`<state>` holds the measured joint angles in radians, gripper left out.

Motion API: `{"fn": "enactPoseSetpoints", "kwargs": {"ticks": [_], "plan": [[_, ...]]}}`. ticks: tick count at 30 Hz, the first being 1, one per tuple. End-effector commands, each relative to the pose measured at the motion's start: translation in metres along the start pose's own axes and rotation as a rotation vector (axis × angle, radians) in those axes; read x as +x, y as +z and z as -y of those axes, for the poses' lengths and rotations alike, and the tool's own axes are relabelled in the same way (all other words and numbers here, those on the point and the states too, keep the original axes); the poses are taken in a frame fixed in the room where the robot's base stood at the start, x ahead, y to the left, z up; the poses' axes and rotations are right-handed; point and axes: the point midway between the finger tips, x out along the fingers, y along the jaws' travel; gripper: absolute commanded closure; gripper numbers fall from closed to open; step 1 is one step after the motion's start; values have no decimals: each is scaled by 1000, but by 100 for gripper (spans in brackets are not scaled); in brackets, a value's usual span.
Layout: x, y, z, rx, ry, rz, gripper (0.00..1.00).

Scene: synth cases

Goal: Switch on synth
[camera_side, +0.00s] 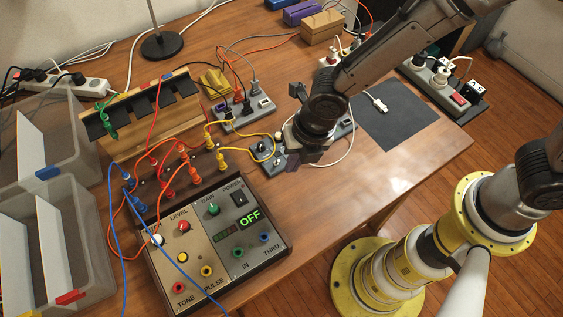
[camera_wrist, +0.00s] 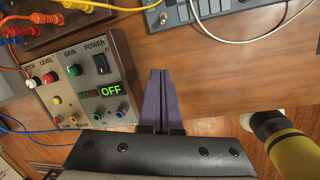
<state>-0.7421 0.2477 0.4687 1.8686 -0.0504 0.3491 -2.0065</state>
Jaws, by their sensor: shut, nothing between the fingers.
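The synth (camera_side: 212,270) is a grey and beige box with knobs, coloured jacks and cables at its back edge. It also shows at the left of the wrist view (camera_wrist: 48,103). Its black POWER switch (camera_side: 239,198) is at the upper right of the panel and shows clearly in the wrist view (camera_wrist: 101,64). The green display (camera_side: 250,217) reads OFF, also in the wrist view (camera_wrist: 111,91). My gripper (camera_side: 292,161) is shut and empty, behind and right of the synth. In the wrist view its purple fingers (camera_wrist: 160,72) point over bare table, right of the switch and apart from it.
Patch cables run from the synth to a wooden rack (camera_side: 160,132) behind it. Clear bins (camera_side: 75,262) stand at the left. Power strips (camera_side: 243,113) and a dark mat (camera_side: 395,122) lie farther back. Bare table lies right of the synth.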

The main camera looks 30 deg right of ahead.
Motion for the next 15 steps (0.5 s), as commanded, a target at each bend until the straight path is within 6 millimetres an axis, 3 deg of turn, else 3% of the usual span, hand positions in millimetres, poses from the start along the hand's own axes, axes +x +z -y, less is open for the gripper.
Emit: {"fn": "enactPoseSetpoints", "kwargs": {"ticks": [8,15], "plan": [[1,0,0,2,0,0,100],[27,0,1,2,-3,-1,100]]}}
